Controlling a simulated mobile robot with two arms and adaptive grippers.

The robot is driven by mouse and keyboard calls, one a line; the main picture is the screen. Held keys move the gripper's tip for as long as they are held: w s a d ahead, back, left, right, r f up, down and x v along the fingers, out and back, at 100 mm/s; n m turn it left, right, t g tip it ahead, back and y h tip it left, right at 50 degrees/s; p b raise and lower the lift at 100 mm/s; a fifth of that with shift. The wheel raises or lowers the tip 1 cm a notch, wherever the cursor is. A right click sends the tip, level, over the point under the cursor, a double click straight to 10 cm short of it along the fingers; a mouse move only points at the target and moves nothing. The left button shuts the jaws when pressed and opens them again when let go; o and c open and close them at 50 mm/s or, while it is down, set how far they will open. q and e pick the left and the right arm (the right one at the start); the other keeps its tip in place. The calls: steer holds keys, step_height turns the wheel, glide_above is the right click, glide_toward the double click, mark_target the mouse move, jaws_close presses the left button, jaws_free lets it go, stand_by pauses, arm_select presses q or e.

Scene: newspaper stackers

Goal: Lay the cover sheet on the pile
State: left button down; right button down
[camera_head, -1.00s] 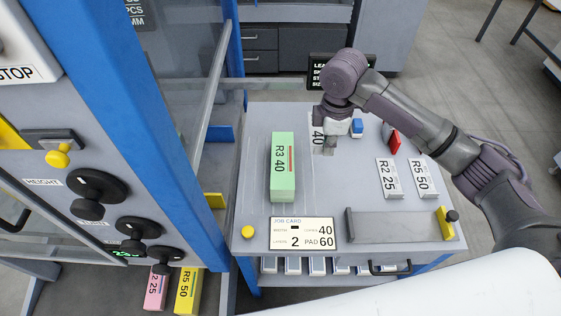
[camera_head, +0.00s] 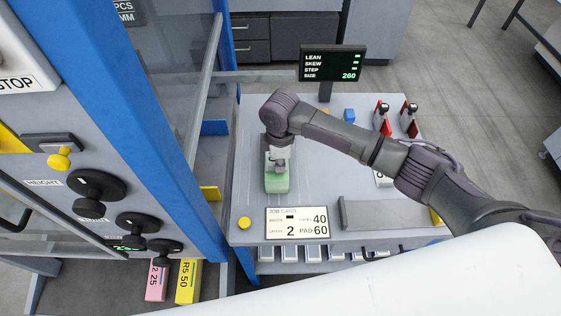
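A green block (camera_head: 277,185) lies on the grey worktable, left of centre; its far part is hidden under my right gripper. My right gripper (camera_head: 279,160) points down right over this block. I cannot tell whether it touches the block, or whether its fingers are open or shut. I cannot make out a separate cover sheet or a pile of newspapers. My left gripper is not in view.
The job card (camera_head: 297,222) lies at the table's (camera_head: 335,185) front, beside a yellow button (camera_head: 244,223). A small screen (camera_head: 333,63) stands behind. Red-based tools (camera_head: 408,120) stand at the back right. A blue machine post (camera_head: 165,125) rises at the left.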

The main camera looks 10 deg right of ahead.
steer(key=shift+f, duration=0.15)
steer(key=c, duration=1.3)
jaws_free()
step_height(320, 180, up, 12)
steer(key=shift+r+b, duration=0.2)
steer(key=shift+b, duration=0.25)
